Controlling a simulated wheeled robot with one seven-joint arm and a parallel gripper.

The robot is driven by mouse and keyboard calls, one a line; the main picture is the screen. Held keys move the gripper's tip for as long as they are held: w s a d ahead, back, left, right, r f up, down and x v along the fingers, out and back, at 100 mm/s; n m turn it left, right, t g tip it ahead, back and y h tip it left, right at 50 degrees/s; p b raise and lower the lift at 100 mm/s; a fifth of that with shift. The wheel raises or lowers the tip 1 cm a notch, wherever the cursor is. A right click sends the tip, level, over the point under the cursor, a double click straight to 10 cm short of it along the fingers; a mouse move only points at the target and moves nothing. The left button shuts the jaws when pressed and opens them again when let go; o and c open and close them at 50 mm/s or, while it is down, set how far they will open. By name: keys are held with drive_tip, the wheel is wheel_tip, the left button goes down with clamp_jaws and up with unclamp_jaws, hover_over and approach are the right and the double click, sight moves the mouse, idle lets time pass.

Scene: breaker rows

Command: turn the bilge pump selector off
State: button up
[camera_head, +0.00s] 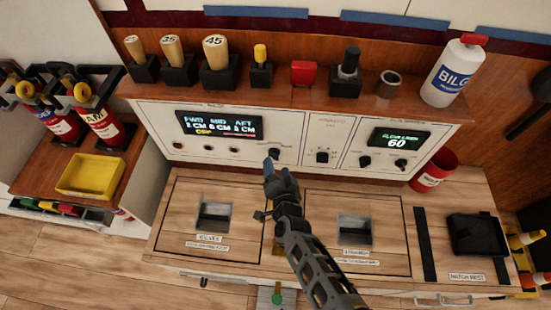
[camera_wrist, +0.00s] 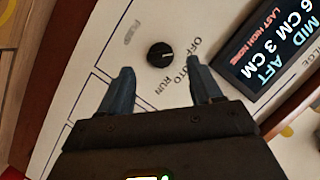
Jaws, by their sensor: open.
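The bilge pump selector is a round black knob (camera_wrist: 160,54) with a pale pointer mark, on the white panel in the wrist view. The labels OFF, AUTO and RUN are printed beside it. The mark points toward the OFF and AUTO side; I cannot tell exactly which. In the head view the knob (camera_head: 274,153) shows just above my gripper (camera_head: 270,163). In the wrist view my gripper (camera_wrist: 160,66) is open, its two blue-grey fingers on either side of the knob's near side. Whether they touch it is not clear.
The lit bilge display (camera_head: 219,126) is left of the selector. Another switch (camera_head: 322,156) and a second display (camera_head: 399,138) are to its right. A wooden shelf (camera_head: 290,96) with handles, a red block and a bottle (camera_head: 455,70) overhangs the panel. Hatches (camera_head: 213,216) lie below.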

drive_tip(key=p+v, duration=0.1)
drive_tip(key=v, duration=0.2)
drive_tip(key=shift+s+d+r, duration=0.1)
drive_tip(key=shift+s, duration=0.2)
idle(0.3)
